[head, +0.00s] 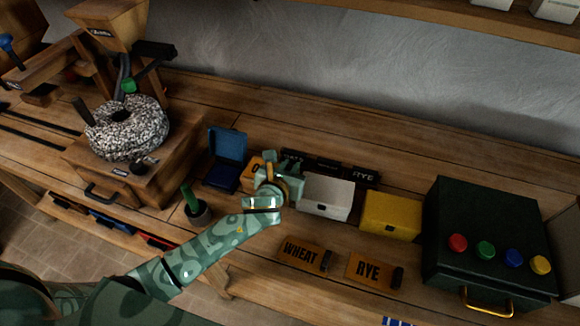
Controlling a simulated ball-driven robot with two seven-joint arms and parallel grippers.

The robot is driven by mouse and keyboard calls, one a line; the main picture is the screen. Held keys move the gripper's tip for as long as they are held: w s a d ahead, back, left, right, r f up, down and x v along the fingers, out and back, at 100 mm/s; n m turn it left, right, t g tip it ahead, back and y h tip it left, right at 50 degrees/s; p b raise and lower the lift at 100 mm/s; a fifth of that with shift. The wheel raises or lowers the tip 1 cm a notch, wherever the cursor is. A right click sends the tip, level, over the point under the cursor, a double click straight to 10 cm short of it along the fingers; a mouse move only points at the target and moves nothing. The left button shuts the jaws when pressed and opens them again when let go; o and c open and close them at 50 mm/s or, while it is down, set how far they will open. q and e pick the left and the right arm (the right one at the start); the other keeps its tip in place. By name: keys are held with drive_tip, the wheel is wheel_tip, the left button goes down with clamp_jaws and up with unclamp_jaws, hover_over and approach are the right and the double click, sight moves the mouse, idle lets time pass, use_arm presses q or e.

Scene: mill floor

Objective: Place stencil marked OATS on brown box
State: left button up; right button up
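An orange plate with a letter O (252,170), which looks like the OATS stencil, shows between the open blue box and the white box. My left gripper (286,170) is right at it and covers its right part and the rest of its lettering. The fingers are too small and overlapped to tell whether they hold it. I cannot make out a separate brown box; the spot beneath and behind the gripper is hidden. The orange WHEAT stencil (303,254) and RYE stencil (373,269) lie flat at the bench front. My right gripper is not in view.
A blue box (226,157) stands open; the white box (326,196) and yellow box (391,215) look closed. A dark RYE-labelled rack (345,171) is behind. A dark green button case (487,225) stands right, a stone mill (127,128) left. A green-handled pot (196,210) is near my forearm.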

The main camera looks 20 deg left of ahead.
use_arm(q)
drive_tip(key=o, duration=0.3)
drive_tip(key=shift+s+r, duration=0.1)
drive_tip(key=shift+r, duration=0.1)
drive_tip(key=p+v, duration=0.3)
drive_tip(key=v, duration=0.8)
drive_tip(key=shift+s+r, duration=0.2)
drive_tip(key=shift+s, duration=0.15)
